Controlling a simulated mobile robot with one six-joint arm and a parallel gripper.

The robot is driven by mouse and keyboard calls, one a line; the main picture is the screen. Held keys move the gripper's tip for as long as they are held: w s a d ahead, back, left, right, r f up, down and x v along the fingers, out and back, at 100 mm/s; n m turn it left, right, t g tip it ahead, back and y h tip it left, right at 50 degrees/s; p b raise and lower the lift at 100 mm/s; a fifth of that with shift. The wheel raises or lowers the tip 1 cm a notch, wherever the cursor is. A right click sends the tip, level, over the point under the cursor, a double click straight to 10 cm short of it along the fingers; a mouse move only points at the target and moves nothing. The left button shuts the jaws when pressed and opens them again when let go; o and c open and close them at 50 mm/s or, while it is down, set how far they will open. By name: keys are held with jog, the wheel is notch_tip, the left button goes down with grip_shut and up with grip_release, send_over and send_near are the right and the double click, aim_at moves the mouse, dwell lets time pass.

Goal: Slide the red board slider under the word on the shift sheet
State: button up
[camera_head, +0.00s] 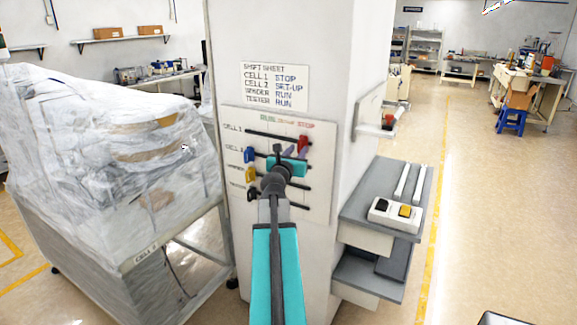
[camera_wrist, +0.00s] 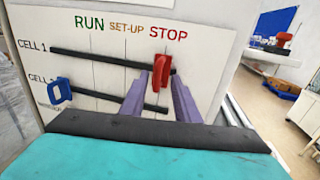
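The red board slider (camera_head: 303,144) sits at the right end of the CELL 1 slot, below the word STOP; it also shows in the wrist view (camera_wrist: 161,70). The board (camera_head: 237,122) carries the headings RUN, SET-UP and STOP. The shift sheet (camera_head: 275,86) above it reads CELL 1 STOP, CELL 2 SET-UP, and RUN for the lower rows. My gripper (camera_head: 296,151) points at the board with its two purple fingers apart, one on each side of the red slider in the wrist view (camera_wrist: 160,92). Contact with the slider cannot be told.
A blue slider (camera_head: 249,154) and a yellow slider (camera_head: 250,174) sit at the left ends of lower slots, with a black one (camera_head: 252,194) below. A plastic-wrapped machine (camera_head: 105,150) stands left.

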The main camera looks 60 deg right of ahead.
jog(key=s+a+b, duration=0.1)
jog(key=a+b, duration=0.6)
jog(key=a, duration=0.2)
jog(key=shift+s, duration=0.35)
jog(key=b, duration=0.3)
jog(key=shift+s+a, duration=0.1)
jog(key=shift+a, duration=0.3)
jog(key=a+b, duration=0.1)
jog(key=b, duration=0.3)
jog(key=shift+a+f, duration=0.1)
jog(key=shift+s+a+b, duration=0.1)
jog(key=shift+a+b, duration=0.2)
jog(key=shift+b, duration=0.25)
dwell(0.3)
